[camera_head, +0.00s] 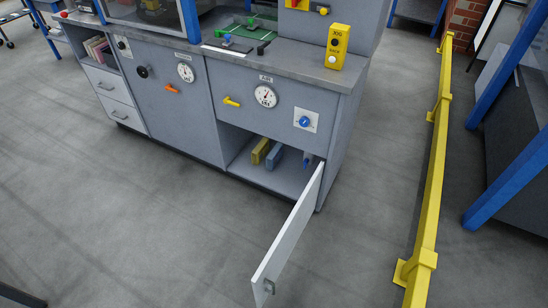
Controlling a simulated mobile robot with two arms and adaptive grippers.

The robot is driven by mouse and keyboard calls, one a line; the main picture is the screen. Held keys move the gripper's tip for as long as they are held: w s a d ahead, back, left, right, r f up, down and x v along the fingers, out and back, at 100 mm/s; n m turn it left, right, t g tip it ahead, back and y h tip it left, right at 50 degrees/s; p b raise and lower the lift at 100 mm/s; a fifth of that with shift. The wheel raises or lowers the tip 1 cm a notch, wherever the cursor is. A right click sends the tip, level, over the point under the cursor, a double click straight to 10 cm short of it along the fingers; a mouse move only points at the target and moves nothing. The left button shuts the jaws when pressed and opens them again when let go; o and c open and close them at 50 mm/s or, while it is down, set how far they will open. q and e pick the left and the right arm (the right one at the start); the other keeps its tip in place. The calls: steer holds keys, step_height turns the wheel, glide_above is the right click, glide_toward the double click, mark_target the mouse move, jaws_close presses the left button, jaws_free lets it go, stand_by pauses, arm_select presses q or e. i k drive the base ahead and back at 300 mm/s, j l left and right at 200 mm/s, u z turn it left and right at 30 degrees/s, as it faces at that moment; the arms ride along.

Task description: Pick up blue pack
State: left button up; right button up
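A blue pack (274,157) stands upright inside the open lower compartment of the grey cabinet (180,115). It is just right of a yellow pack (260,151). Another bluish item (307,159) stands further right in the compartment, partly hidden near the door's hinge side; I cannot tell what it is. The white cabinet door (290,235) is swung open toward the viewer. Neither of my grippers is in view.
A yellow guard rail (433,190) runs along the right. Blue posts (510,175) stand beyond it. A yellow button box (337,47) sits on the worktop. The floor (150,230) before the cabinet is clear, apart from the door jutting out.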

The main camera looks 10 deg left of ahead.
mark_target(276, 154)
steer(key=z, duration=0.6)
steer(key=j+z, duration=0.5)
steer(key=k+j+z, duration=0.1)
steer(key=j+z, duration=0.25)
steer(key=z, duration=0.15)
steer(key=k+j+z, duration=0.15)
steer(key=j+z, duration=0.35)
steer(key=k+j+z, duration=0.1)
steer(key=k+j, duration=0.4)
steer(key=j, duration=0.25)
steer(key=k+j+z, duration=0.15)
steer(key=k+j, duration=0.4)
steer(key=j, duration=0.15)
